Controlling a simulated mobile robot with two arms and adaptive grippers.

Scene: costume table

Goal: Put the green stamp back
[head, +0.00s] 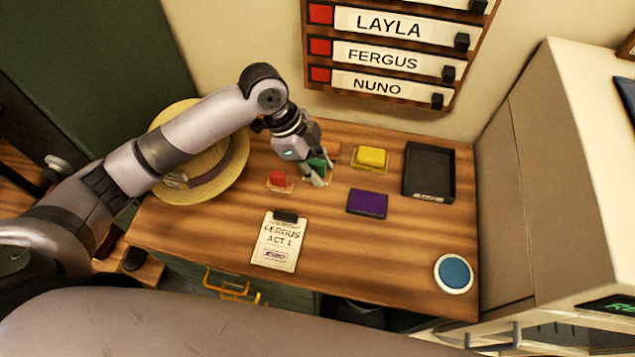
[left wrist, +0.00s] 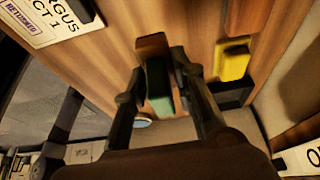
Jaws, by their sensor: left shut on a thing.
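My left gripper (head: 317,178) is over the back middle of the table, pointing down, shut on the green stamp (head: 317,166). In the left wrist view the green stamp (left wrist: 158,90) sits between the two fingers (left wrist: 160,98), with a brown block (left wrist: 152,46) beside it. The fingers partly hide the stamp and what is under it. I cannot tell whether its bottom touches anything. The red stamp (head: 278,179) stands on a small holder to the left. The yellow stamp (head: 371,157) stands on its holder to the right. My right gripper is not in view.
A purple pad (head: 367,202), a black tray (head: 444,186) and a "FERGUS ACT 1" card (head: 277,252) lie on the wooden table (head: 350,265). A straw hat (head: 225,178) is at the left, a round blue-topped thing (head: 454,273) at the front right. A name board (head: 395,68) hangs behind.

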